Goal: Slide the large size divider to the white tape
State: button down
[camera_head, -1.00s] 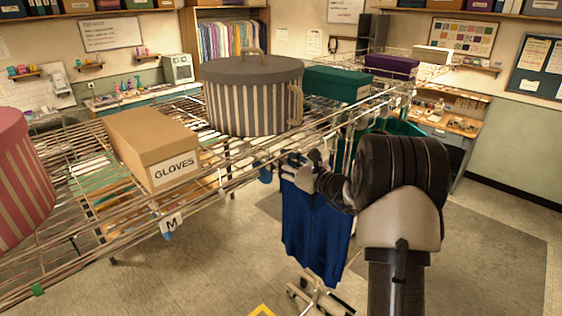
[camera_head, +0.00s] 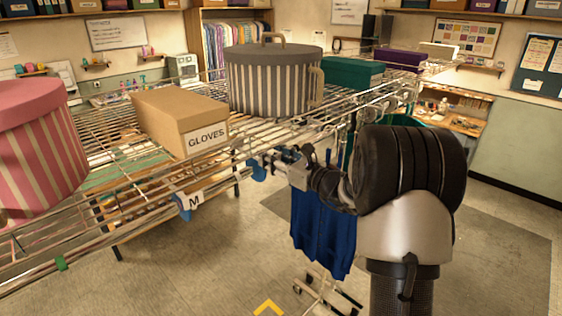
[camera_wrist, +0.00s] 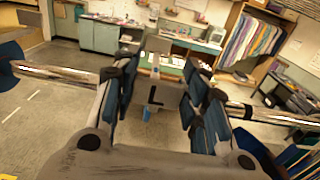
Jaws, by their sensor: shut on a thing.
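My gripper (camera_head: 286,157) is at the front rail of the wire shelf (camera_head: 110,140), right of the box marked GLOVES. The chrome rail (camera_wrist: 55,74) runs out left and right of the fingers. The divider is hidden by my gripper in the head view. A blue piece (camera_head: 257,170) sits on the rail just left of my gripper. I cannot make out the white tape.
A divider marked M (camera_head: 194,201) and green tape (camera_head: 61,263) are farther left on the rail. The GLOVES box (camera_head: 180,122), pink striped box (camera_head: 38,145) and grey striped box (camera_head: 272,80) stand on the shelf. Blue clothing (camera_head: 323,235) hangs below my gripper.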

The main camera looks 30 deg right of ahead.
jog(key=s+a+b, duration=0.2)
jog(key=a+b, duration=0.1)
jog(key=a, duration=0.4)
jog(key=shift+s, duration=0.3)
jog(key=c, duration=0.9)
grip_release()
jog(key=shift+a, duration=0.1)
jog(key=v, duration=1.2)
